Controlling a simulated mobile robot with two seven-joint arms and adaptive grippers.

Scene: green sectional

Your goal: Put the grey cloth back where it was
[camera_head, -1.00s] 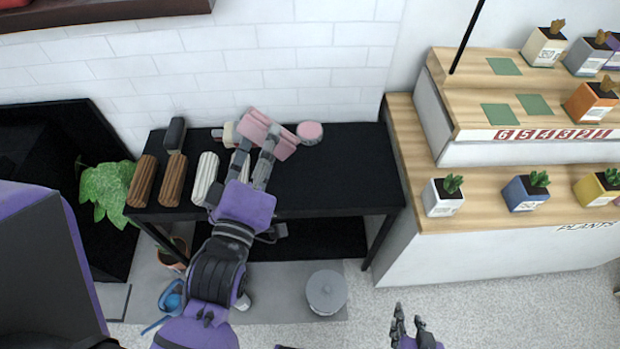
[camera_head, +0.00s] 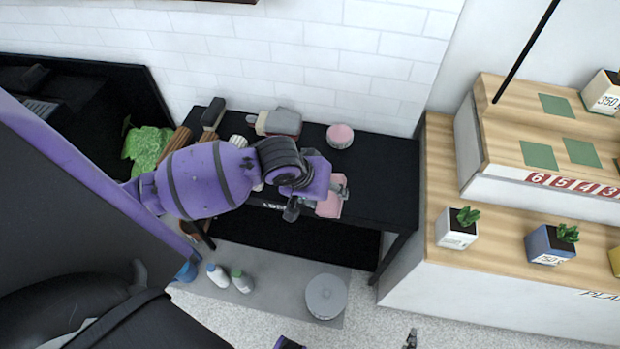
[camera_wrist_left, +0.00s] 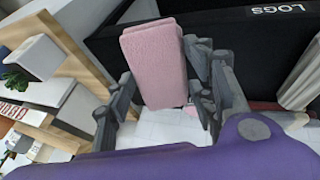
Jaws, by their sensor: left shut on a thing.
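A grey folded item (camera_head: 281,121), which looks like the grey cloth, lies at the back of the black table, partly on a beige thing. My left gripper (camera_head: 325,195) is shut on a pink folded cloth (camera_head: 330,206) over the table's front part. In the left wrist view the pink cloth (camera_wrist_left: 155,65) hangs between the fingers of the left gripper (camera_wrist_left: 160,90). My left arm hides part of the table and the logs. Only a small dark tip of my right gripper (camera_head: 410,339) shows at the bottom edge; its jaws cannot be made out.
The black table (camera_head: 385,180) is bare on its right side. A round pink-topped item (camera_head: 340,136) and a dark brush-like block (camera_head: 213,113) stand at its back. A wooden plant stand (camera_head: 445,185) adjoins on the right. A grey round bin (camera_head: 326,296) and bottles (camera_head: 242,281) stand below.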

